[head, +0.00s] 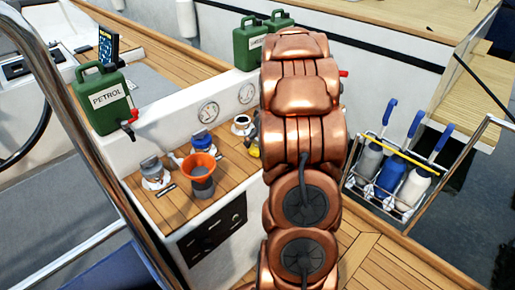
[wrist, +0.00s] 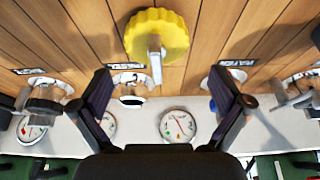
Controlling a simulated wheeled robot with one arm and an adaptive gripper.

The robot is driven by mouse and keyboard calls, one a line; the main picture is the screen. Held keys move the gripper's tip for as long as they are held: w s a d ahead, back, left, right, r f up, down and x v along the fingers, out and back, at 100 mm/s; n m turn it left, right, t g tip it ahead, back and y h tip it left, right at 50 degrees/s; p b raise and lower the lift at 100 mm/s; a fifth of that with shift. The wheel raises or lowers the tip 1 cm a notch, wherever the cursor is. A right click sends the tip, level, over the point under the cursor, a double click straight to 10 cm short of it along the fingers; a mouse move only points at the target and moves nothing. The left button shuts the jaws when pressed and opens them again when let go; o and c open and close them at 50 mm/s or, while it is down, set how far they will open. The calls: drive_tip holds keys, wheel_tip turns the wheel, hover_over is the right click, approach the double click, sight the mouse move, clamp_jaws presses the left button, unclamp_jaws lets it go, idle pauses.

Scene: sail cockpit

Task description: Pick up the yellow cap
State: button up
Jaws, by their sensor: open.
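The yellow cap (wrist: 172,28), round with a ribbed edge and a grey lever handle on top, is over the wooden counter in the upper middle of the wrist view. In the head view only a yellow sliver (head: 255,151) shows beside my copper arm, which hides the rest. My gripper (wrist: 160,76) is open and empty, its two dark fingers spread wide. In the wrist picture the cap lies beyond the fingertips, roughly centred between them. I see no contact. The gripper is hidden in the head view.
An uncapped white filler (head: 242,126), a blue-topped cap (head: 203,139), a grey cap (head: 152,168) and an orange funnel (head: 201,163) crowd the counter. A petrol can (head: 101,99) stands at left. A bottle rack (head: 397,183) hangs at right.

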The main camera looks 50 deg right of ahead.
sight(256, 143)
drive_tip(key=shift+d+p+x, duration=0.2)
drive_tip(key=shift+p+x, duration=0.35)
drive_tip(key=shift+x, duration=1.85)
drive_tip(key=c, duration=1.3)
